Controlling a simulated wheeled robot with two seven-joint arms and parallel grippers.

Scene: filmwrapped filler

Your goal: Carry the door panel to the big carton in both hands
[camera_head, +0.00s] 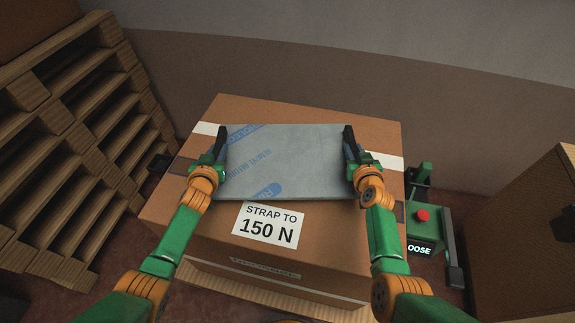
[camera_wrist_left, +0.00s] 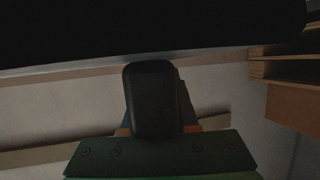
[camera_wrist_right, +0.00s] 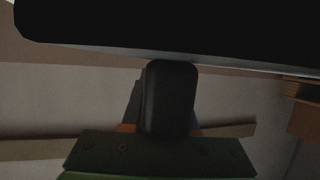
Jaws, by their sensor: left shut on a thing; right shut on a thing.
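The door panel (camera_head: 285,160) is a flat grey rectangle with blue printed film, seen in the head view over the top of the big carton (camera_head: 300,110). The carton is brown with a white label reading "STRAP TO 150 N" on it. My left gripper (camera_head: 220,148) is shut on the panel's left edge, and my right gripper (camera_head: 350,146) is shut on its right edge. Whether the panel touches the carton's top or is held just above it I cannot tell. In both wrist views the panel is a dark mass across the top (camera_wrist_left: 150,30) (camera_wrist_right: 170,25).
Wooden pallets (camera_head: 85,130) stand stacked at the left. A green device with a red button (camera_head: 423,215) and a display ending in "OOSE" stands right of the carton. Another brown box (camera_head: 540,220) is at the far right. A wall closes the back.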

